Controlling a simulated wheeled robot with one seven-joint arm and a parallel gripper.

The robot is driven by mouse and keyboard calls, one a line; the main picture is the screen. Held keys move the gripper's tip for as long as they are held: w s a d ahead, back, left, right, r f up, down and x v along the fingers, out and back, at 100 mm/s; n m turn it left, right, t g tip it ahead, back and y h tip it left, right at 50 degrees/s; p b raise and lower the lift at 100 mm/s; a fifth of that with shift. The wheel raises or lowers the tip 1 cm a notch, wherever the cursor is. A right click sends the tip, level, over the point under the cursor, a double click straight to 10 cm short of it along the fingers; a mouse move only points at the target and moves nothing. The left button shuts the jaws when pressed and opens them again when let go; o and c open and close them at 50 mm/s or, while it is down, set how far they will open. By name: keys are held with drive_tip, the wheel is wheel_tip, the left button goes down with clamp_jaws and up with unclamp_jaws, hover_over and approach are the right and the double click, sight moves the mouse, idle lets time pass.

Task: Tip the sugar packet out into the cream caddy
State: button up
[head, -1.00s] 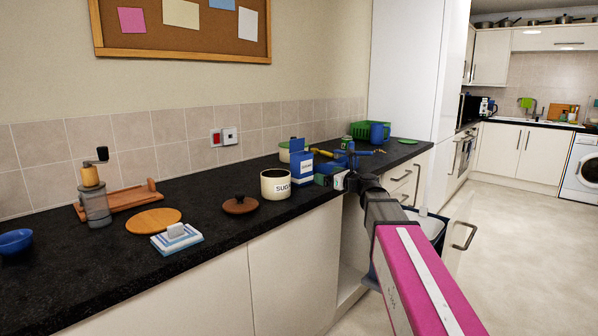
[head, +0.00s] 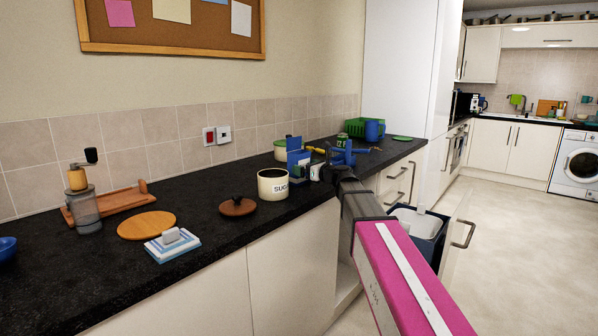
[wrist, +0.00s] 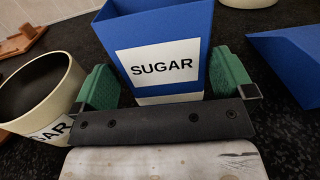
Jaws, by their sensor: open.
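The blue sugar packet (head: 294,158) stands upright on the black worktop. In the wrist view the packet (wrist: 172,28) has a white SUGAR label facing me. My gripper (wrist: 165,82) is open, with one green finger on each side of the packet's lower part; I cannot tell whether they touch it. In the head view my gripper (head: 314,172) hides part of the packet. The round cream caddy (head: 272,188) stands open just left of the packet. The caddy (wrist: 58,80) also shows at the left of the wrist view, its inside dark.
A brown knobbed lid (head: 237,207) lies left of the caddy. A butter dish (head: 172,245), round board (head: 146,225) and grinder (head: 83,205) are farther left. Another cream pot (head: 280,148) stands behind the packet. A blue object (wrist: 290,60) is close on the right.

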drive_tip(key=x, duration=0.4)
drive_tip(key=shift+w+a, duration=0.2)
drive_tip(key=shift+w, duration=0.2)
drive_tip(key=c, duration=0.8)
drive_tip(key=shift+o, duration=0.2)
